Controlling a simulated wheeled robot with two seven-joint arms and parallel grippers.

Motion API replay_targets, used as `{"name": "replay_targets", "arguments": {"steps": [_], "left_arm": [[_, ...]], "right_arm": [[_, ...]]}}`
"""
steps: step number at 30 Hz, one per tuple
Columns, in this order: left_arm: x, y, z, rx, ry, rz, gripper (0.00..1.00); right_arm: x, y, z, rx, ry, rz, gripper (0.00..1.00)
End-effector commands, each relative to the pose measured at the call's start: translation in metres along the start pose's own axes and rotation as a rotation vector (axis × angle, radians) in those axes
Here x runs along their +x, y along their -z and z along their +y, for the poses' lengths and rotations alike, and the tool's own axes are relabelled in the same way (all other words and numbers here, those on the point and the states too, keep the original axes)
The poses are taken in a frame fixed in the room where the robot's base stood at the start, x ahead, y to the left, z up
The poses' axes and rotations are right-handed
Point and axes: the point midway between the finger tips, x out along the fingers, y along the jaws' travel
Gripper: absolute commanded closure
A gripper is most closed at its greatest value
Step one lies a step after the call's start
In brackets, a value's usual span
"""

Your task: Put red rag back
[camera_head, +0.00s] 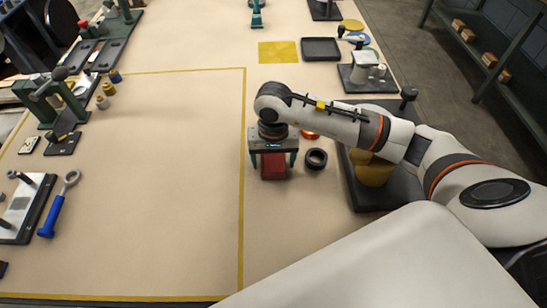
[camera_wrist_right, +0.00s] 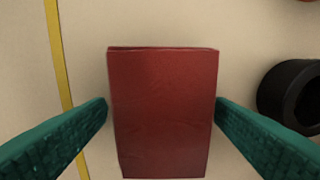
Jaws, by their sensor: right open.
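The red rag (camera_head: 273,167) is a folded dark red block lying on the table just right of the yellow line. It fills the middle of the right wrist view (camera_wrist_right: 162,115). My right gripper (camera_head: 273,160) is over it with the fingers pointing down. In the wrist view its two green fingers (camera_wrist_right: 162,108) stand one on each side of the rag, open. The left finger comes very close to the rag's edge; I cannot tell whether either finger touches it. My left gripper is out of view.
A black ring (camera_head: 316,159) lies close right of the rag. A dark tray (camera_head: 321,48) and a yellow mat (camera_head: 278,52) are farther back. A dark stand with a yellow-brown part (camera_head: 372,169) sits under my right arm. The yellow-outlined area (camera_head: 160,170) is mostly clear.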

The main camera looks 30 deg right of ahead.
Motion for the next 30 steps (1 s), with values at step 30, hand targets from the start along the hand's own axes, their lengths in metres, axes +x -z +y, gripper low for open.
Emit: {"name": "replay_targets", "arguments": {"steps": [30], "left_arm": [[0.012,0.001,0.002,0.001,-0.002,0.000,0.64]], "right_arm": [[-0.122,0.000,0.000,0.000,0.000,0.000,0.24]]}}
